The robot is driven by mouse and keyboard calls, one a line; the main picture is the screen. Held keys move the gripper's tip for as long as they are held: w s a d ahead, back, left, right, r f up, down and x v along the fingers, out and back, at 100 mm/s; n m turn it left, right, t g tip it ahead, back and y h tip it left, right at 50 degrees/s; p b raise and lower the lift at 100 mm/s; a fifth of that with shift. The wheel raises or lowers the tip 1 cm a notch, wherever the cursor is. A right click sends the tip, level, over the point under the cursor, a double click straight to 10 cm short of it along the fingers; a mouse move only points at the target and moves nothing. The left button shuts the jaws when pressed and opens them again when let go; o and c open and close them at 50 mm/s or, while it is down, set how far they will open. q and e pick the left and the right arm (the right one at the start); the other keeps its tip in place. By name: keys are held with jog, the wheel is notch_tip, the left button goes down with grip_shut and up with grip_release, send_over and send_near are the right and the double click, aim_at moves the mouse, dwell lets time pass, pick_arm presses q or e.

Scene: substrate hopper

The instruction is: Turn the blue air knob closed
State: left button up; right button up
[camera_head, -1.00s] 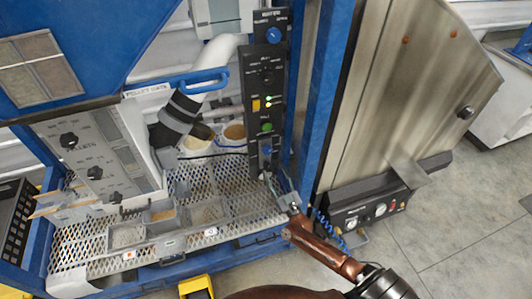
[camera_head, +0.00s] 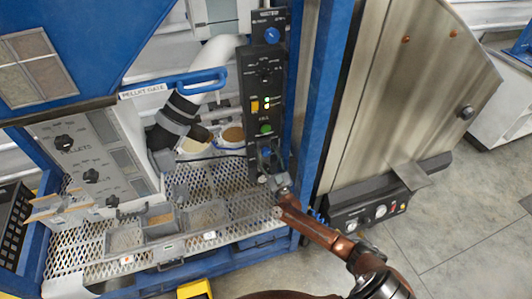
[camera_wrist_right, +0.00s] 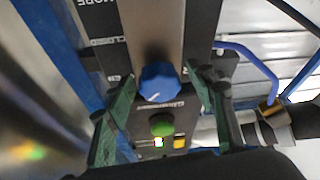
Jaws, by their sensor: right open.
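The blue air knob (camera_head: 265,152) is low on the tall black control panel (camera_head: 252,92). It also shows in the right wrist view (camera_wrist_right: 158,83), with the word CLOSED on the panel beside it. My right gripper (camera_head: 268,172) is at the lower end of the panel, right by this knob. In the right wrist view its two green-padded fingers (camera_wrist_right: 160,76) are open, one on each side of the knob with a visible gap to each. My left gripper is not in view.
A green button (camera_head: 265,129) and a yellow switch (camera_head: 254,105) sit above the knob; another blue knob (camera_head: 272,35) is at the panel's top. A blue frame post (camera_head: 325,90) stands close on the right. Small trays (camera_head: 207,215) sit on the mesh at left.

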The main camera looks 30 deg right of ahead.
jog(key=c, duration=1.2)
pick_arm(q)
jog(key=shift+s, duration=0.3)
pick_arm(e)
jog(key=shift+o, duration=0.2)
